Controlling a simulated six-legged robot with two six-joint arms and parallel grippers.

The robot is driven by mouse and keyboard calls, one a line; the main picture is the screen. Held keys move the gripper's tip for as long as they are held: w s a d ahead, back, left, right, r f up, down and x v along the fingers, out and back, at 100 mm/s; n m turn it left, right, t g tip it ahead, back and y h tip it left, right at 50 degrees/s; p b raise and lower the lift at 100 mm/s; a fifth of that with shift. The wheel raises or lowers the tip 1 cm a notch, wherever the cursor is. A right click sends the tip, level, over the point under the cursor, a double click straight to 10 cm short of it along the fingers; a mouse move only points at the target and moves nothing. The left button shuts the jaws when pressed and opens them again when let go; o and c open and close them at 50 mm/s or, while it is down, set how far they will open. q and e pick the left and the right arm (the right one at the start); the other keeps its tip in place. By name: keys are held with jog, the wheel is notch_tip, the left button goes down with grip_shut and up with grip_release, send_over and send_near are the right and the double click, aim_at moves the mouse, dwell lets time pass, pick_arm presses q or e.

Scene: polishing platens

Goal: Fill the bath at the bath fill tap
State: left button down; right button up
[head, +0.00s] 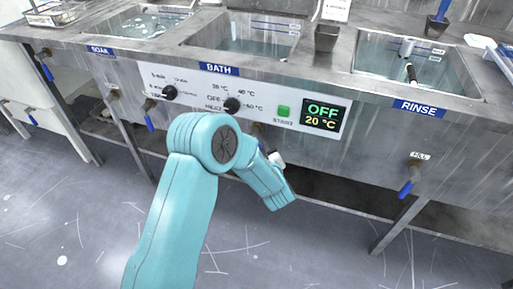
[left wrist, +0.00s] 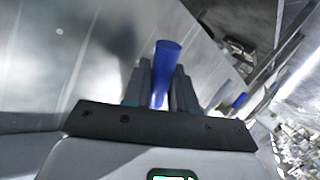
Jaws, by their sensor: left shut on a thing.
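The bath (head: 218,69) is the middle steel tank in the head view, labelled BATH, with level lines on its back wall; I cannot tell its water level. Its front panel (head: 190,101) has black knobs, a green button and a display reading OFF, 20 °C. My left arm reaches up under this panel and mostly hides the tap there. In the left wrist view a blue tap handle (left wrist: 167,62) stands between the fingers of my left gripper (left wrist: 161,82), which is shut on it. My right gripper is not in view.
The soak tank (head: 97,40) is at left and the rinse tank (head: 450,92) at right, which holds water. Other blue-handled taps (head: 406,187) hang along the front. Steel legs (head: 397,224) stand below. The grey floor (head: 300,255) in front is clear.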

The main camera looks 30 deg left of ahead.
pick_arm(q)
jog(key=shift+w+d+r+n+h+p, duration=0.15)
jog(key=shift+d+r+n+h, duration=0.15)
jog(key=shift+n+h, duration=0.15)
jog(key=shift+s+d+r+n+h+p, duration=0.15)
jog(key=shift+d+n+h, duration=0.15)
jog(key=shift+n+h, duration=0.15)
jog(key=shift+w+d+r+n+g+h, duration=0.15)
jog(key=shift+d+r+n+h, duration=0.15)
jog(key=shift+n+h, duration=0.2)
jog(key=shift+w+d+r+n+g+h, duration=0.15)
jog(key=shift+d+r+n+h, duration=0.1)
jog(key=shift+n+h, duration=0.25)
jog(key=c, duration=1.1)
grip_release()
jog(key=shift+r, duration=0.1)
jog(key=shift+s, duration=0.1)
jog(key=shift+p+v, duration=1.95)
jog(key=shift+v, duration=6.2)
